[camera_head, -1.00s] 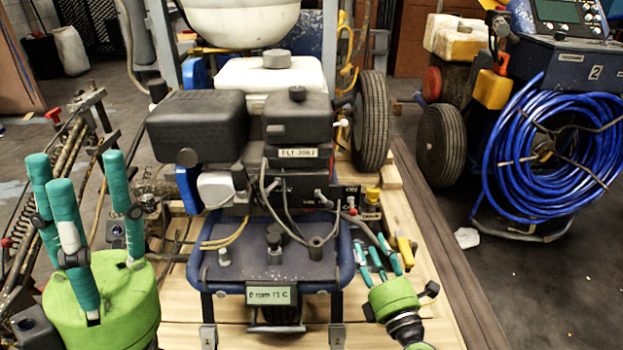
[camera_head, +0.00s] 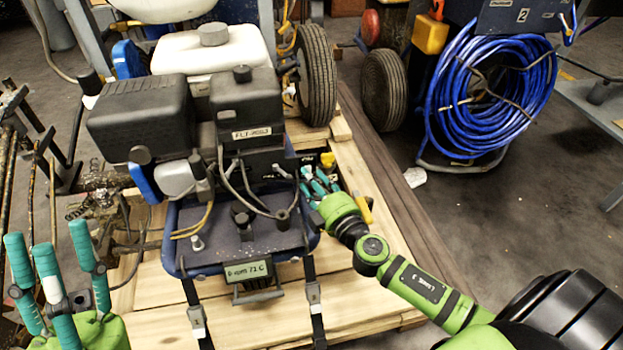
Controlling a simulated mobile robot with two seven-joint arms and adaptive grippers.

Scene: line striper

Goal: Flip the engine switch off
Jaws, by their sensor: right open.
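The engine (camera_head: 150,115) is a dark machine with a black box-shaped cover and a white tank, standing on a wooden pallet. A small display reading "0 rpm 71 C" (camera_head: 248,272) hangs on its front. A dark box with pale lettering (camera_head: 304,163) and a yellow part (camera_head: 328,160) sit at its right side; I cannot make out the switch or its position. My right gripper (camera_head: 318,182) is open, its teal fingers beside this box; whether they touch anything is unclear. My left gripper (camera_head: 46,250) is open and empty at the lower left, away from the engine.
A coiled blue hose (camera_head: 490,95) on a cart stands at the back right. A black wheel (camera_head: 317,75) is behind the engine. Metal rods and a spring stand at the left. The wooden pallet (camera_head: 345,305) has bare boards in front; open floor lies to the right.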

